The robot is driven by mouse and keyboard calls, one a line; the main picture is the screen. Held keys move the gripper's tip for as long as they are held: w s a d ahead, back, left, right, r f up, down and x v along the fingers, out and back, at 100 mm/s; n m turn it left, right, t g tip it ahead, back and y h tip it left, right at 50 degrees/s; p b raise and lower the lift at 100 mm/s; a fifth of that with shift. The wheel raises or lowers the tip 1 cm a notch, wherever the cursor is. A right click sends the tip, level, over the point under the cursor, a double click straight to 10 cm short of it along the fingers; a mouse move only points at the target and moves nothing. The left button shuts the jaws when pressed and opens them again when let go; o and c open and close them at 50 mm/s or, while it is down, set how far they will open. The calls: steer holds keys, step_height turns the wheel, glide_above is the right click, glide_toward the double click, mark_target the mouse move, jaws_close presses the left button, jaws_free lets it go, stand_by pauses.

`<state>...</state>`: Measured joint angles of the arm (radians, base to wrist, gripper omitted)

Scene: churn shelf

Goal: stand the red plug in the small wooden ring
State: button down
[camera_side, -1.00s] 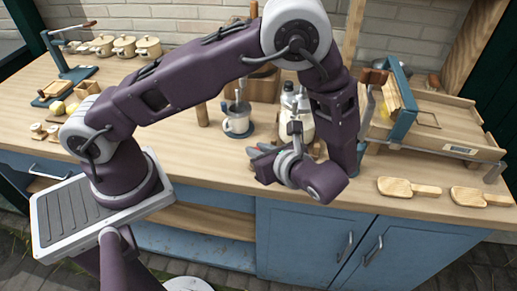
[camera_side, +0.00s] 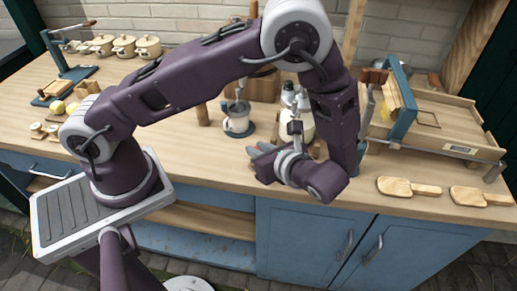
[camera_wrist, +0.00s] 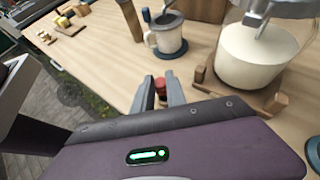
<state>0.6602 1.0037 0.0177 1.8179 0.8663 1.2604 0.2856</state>
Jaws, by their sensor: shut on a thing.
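My gripper (camera_wrist: 160,90) is shut on the red plug (camera_wrist: 160,84), which shows between the two grey fingertips in the wrist view. The lower part of the plug is hidden by the fingers. In the side view my gripper (camera_side: 256,150) is low over the front of the counter, and I cannot make out the plug there. I cannot clearly identify the small wooden ring in either view. Small round wooden pieces (camera_side: 45,130) stand at the counter's left front, too small to tell their shape.
A grey-white mug (camera_wrist: 167,36) on a blue coaster stands beyond the fingers. A cream crock (camera_wrist: 255,55) on a wooden base is to the right. A brown wooden post (camera_wrist: 130,20) stands left of the mug. Bare counter (camera_wrist: 100,65) lies left of the fingers.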

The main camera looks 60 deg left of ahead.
steer(key=shift+f, duration=1.25)
steer(key=shift+r, duration=0.1)
stand_by(0.3)
steer(key=c, duration=1.3)
jaws_free()
steer(key=c, duration=0.3)
steer(key=shift+c, duration=0.2)
steer(key=shift+v, duration=3.65)
